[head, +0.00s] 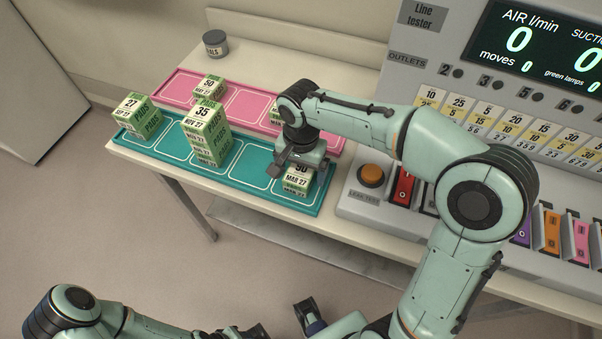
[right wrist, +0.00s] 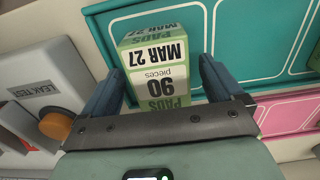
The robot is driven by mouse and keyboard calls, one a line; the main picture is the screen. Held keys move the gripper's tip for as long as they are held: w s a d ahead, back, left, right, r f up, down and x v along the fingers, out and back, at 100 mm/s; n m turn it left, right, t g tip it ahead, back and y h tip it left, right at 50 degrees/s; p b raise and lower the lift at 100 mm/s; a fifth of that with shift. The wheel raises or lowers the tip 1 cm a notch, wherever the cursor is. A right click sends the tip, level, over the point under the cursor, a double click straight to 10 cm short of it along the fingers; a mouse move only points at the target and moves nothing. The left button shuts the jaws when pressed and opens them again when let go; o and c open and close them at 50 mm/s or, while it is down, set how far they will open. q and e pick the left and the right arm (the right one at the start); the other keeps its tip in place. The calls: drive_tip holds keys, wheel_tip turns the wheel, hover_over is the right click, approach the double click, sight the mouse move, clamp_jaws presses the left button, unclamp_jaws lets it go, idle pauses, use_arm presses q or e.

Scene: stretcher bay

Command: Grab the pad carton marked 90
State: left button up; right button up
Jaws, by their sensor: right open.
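The pad carton marked 90 (head: 297,182) is green and white and sits at the right end of the teal tray (head: 250,187). In the right wrist view the carton (right wrist: 155,70) shows "90 pieces" and "MAR 27" and stands between the two fingers. My right gripper (head: 292,165) is just above and around the carton's top, and it also shows in the right wrist view (right wrist: 165,85). It is open, with a gap visible beside the carton. My left arm is low in the head view; its gripper (head: 300,318) is near the bottom edge, its jaws unclear.
Other cartons stand on the teal tray: one marked 27 (head: 132,115) and a stack marked 35 (head: 207,135). The pink tray (head: 240,103) behind holds a carton marked 50 (head: 209,88). A grey jar (head: 215,44) stands behind. The line tester (head: 400,95) with an orange button (head: 371,175) is close at right.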

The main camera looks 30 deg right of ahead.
drive_tip(key=shift+f, duration=0.65)
drive_tip(key=c, duration=1.2)
drive_tip(key=shift+r, duration=0.1)
